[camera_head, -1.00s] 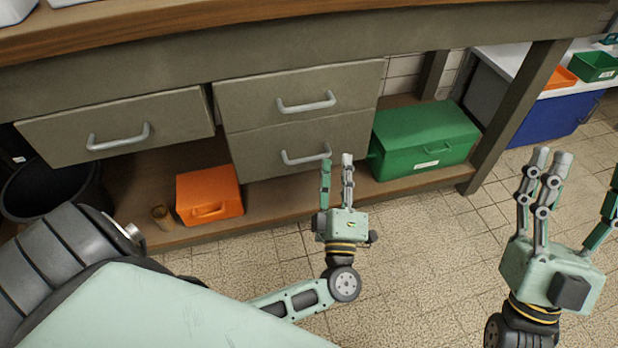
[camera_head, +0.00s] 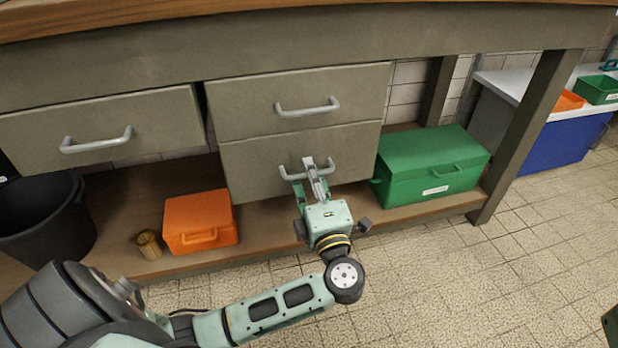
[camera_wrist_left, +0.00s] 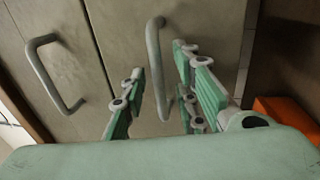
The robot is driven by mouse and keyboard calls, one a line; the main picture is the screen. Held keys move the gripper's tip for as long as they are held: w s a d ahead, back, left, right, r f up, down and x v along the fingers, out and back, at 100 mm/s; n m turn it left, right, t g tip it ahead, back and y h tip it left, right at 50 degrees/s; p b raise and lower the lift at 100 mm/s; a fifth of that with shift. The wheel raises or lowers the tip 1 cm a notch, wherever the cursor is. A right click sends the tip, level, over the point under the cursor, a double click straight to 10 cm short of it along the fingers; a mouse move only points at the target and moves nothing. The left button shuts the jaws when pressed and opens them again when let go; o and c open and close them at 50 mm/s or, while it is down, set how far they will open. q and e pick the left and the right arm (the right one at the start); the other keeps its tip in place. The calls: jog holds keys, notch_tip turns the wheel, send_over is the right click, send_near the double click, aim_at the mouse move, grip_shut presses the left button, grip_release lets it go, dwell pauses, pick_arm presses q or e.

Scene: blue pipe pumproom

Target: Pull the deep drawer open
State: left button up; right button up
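Two grey drawers with metal bar handles are stacked under the bench. The lower, deeper-set drawer front (camera_head: 255,168) is shut, and its handle (camera_head: 328,169) is partly hidden by my left gripper (camera_head: 310,176). In the left wrist view my left gripper (camera_wrist_left: 163,92) is open, with the lower drawer's handle (camera_wrist_left: 155,45) between its fingers and a gap visible on both sides. The upper drawer (camera_head: 240,105) is also shut, its handle (camera_head: 307,109) free. Only a dark sliver, probably my right gripper, shows at the head view's bottom right corner.
Another drawer (camera_head: 150,120) is at the left. On the low shelf are an orange box (camera_head: 200,218), a small brown cup (camera_head: 148,244) and a green box (camera_head: 432,165) close right of the drawers. A black bin (camera_head: 40,225) stands left. The tiled floor in front is clear.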

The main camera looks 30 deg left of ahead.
pick_arm(q)
jog(key=shift+w+a, duration=0.1)
jog(key=shift+a, duration=0.05)
jog(key=shift+c, duration=0.4)
grip_shut()
